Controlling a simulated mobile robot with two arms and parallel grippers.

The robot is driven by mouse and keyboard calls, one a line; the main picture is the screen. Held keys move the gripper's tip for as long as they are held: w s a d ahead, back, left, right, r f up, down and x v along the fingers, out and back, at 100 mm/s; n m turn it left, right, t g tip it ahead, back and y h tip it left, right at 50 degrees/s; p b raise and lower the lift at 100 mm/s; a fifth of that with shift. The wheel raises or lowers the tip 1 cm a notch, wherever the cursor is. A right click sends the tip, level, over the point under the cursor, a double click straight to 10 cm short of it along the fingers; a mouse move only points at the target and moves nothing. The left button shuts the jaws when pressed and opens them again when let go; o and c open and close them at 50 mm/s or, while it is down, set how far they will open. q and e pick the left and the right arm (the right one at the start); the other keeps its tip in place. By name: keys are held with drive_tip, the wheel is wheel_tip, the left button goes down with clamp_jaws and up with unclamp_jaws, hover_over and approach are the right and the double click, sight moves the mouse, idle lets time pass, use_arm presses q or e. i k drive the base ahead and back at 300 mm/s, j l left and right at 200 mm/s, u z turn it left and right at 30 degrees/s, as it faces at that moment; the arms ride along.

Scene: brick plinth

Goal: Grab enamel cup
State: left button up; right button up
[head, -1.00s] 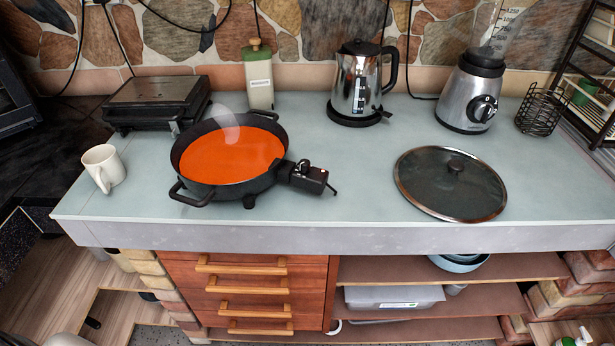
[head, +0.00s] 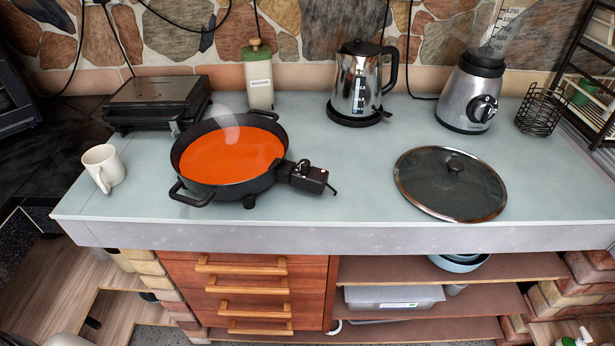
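A cream-white cup (head: 104,167) stands upright near the left end of the grey counter (head: 350,215). Its handle faces the front, toward me. Its inside is only partly visible. Neither of my grippers shows in the head view.
Right of the cup is a black electric pan (head: 229,157) full of orange liquid, its control box (head: 308,177) sticking out to the right. A glass lid (head: 451,184) lies at right.

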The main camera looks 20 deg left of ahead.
sight(102, 163)
drive_tip(key=u, duration=1.9)
drive_tip(key=k+j, duration=0.05)
drive_tip(key=j, duration=0.05)
